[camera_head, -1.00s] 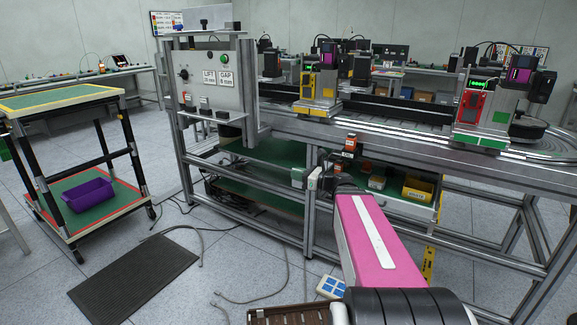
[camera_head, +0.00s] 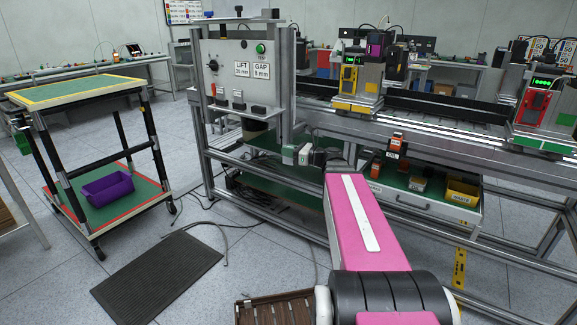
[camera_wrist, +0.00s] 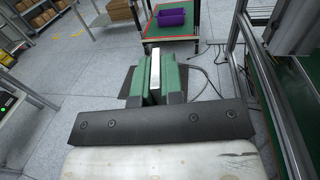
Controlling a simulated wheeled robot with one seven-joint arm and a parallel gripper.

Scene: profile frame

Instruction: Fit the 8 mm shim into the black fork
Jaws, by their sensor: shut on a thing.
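My gripper (camera_head: 297,154) is at the end of my outstretched arm, just right of and below the grey panel's right post in the head view. In the wrist view its two green fingers (camera_wrist: 155,82) are shut on a thin pale plate, the shim (camera_wrist: 155,65), which stands on edge between them. The grey panel (camera_head: 228,68) carries labels reading LIFT and GAP 8 mm. Small black blocks (camera_head: 238,105) sit along its lower edge. I cannot tell which black part is the fork. The shim is too small to make out in the head view.
The panel's metal posts (camera_head: 287,85) and the conveyor frame (camera_head: 420,140) stand close by my gripper. An orange box (camera_head: 396,147) and a yellow bin (camera_head: 462,192) are at right. A cart with a purple bin (camera_head: 107,188) stands left. A black mat (camera_head: 157,277) lies on the floor.

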